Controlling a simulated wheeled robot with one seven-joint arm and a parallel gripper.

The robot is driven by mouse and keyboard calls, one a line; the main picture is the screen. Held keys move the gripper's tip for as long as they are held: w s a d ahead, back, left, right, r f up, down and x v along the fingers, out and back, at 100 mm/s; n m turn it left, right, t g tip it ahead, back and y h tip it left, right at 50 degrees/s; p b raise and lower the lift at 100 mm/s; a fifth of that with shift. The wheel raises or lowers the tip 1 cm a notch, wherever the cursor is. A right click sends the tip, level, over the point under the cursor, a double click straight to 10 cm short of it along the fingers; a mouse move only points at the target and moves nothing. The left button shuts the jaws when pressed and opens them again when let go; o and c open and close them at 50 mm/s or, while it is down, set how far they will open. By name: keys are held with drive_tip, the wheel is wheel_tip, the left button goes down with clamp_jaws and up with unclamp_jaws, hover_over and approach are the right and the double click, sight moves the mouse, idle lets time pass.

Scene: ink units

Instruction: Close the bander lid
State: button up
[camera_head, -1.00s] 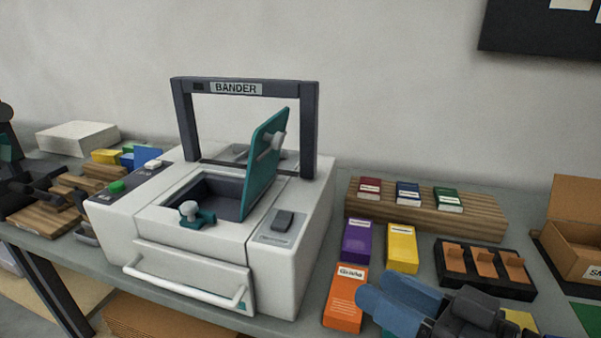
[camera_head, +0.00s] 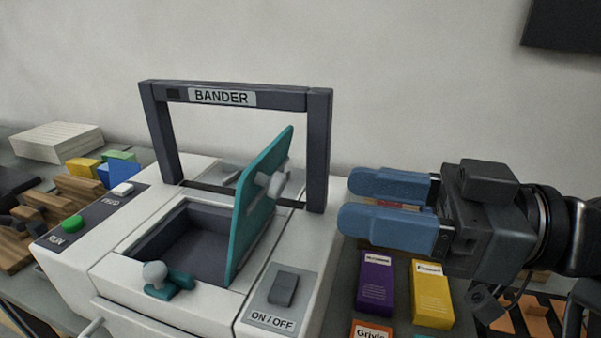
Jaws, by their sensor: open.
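The bander (camera_head: 90,275) is a white machine with a dark arch labelled BANDER. Its teal lid (camera_head: 262,192) stands open, hinged on the right side of the dark well (camera_head: 190,240) and tilted up. A grey knob (camera_head: 277,184) sits on the lid's right face. A teal latch with a round grey knob (camera_head: 154,272) is at the well's front edge. My gripper (camera_head: 346,203) has blue fingers pointing left, with a gap between them. It is open and empty, right of the arch and lid, and apart from the lid.
Purple (camera_head: 376,281) and yellow (camera_head: 431,292) boxes stand right of the bander, below my gripper, with an orange box (camera_head: 371,331) in front. Wooden blocks (camera_head: 75,190) and a paper stack (camera_head: 56,142) lie left. My arm covers part of the right side.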

sight(283, 187)
drive_tip(key=p+x, duration=0.1)
drive_tip(key=x, duration=0.6)
clamp_jaws()
idle(0.4)
